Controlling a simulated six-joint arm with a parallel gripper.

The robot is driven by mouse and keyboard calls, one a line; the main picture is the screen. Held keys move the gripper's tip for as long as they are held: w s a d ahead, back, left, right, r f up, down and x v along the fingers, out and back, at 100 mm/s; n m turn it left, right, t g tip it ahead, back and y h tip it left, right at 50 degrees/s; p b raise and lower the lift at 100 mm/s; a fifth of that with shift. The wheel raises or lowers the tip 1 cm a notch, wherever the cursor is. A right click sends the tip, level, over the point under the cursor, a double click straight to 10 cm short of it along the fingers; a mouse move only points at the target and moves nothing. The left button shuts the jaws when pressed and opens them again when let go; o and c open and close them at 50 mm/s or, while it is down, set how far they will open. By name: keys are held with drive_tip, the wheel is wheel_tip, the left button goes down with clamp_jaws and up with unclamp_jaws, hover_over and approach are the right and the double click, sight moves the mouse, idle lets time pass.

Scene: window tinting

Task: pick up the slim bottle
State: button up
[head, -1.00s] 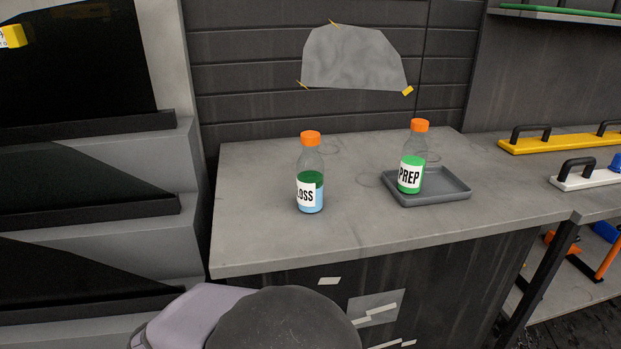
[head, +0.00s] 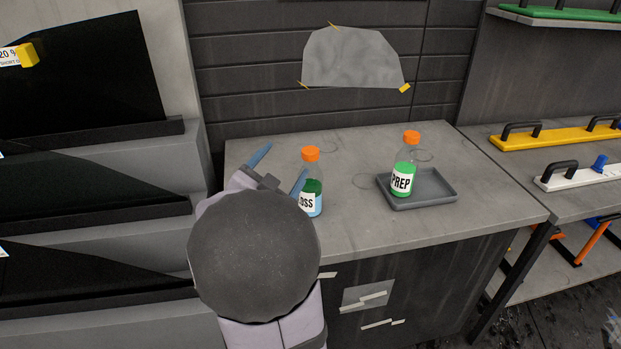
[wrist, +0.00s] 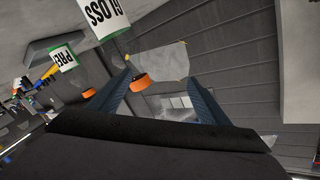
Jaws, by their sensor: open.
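Two similar clear bottles with orange caps stand upright on the grey counter (head: 400,232); I cannot tell which one the task calls slim. The bottle labelled GLOSS (head: 312,205) holds green over blue liquid; in the wrist view its label (wrist: 106,14) is at the top. The green bottle labelled PREP (head: 402,180) stands in a grey tray (head: 425,203), and shows at left in the wrist view (wrist: 65,58). My gripper (head: 279,168) is open and empty, just left of the GLOSS bottle. One finger overlaps that bottle's left edge; contact is unclear.
Stepped shelves with dark panels (head: 85,75) rise at the left. A side bench at the right holds a yellow handled bar (head: 555,138) and a white one (head: 585,176). The counter behind and between the bottles is clear.

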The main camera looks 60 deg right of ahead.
sight(304, 159)
drive_tip(key=shift+s+d+f+g+h, duration=0.25)
drive_tip(key=shift+s+d+g, duration=0.25)
drive_tip(key=shift+s, duration=0.15)
drive_tip(key=shift+s+d+f+g+h, duration=0.1)
drive_tip(key=shift+s+d+g+h, duration=0.15)
drive_tip(key=shift+s+d+g, duration=0.3)
wheel_tip(304, 159, down, 7)
drive_tip(key=d+n+g, duration=0.2)
drive_tip(key=n, duration=0.2)
drive_tip(key=shift+t, duration=0.35)
drive_tip(key=shift+w+d+r+p, duration=0.1)
drive_tip(key=shift+d+p, duration=0.5)
drive_tip(key=shift+d, duration=1.2)
drive_tip(key=shift+w+d+p, duration=0.1)
drive_tip(key=shift+d+p, duration=0.45)
drive_tip(key=shift+d, duration=1.2)
drive_tip(key=c, duration=1.3)
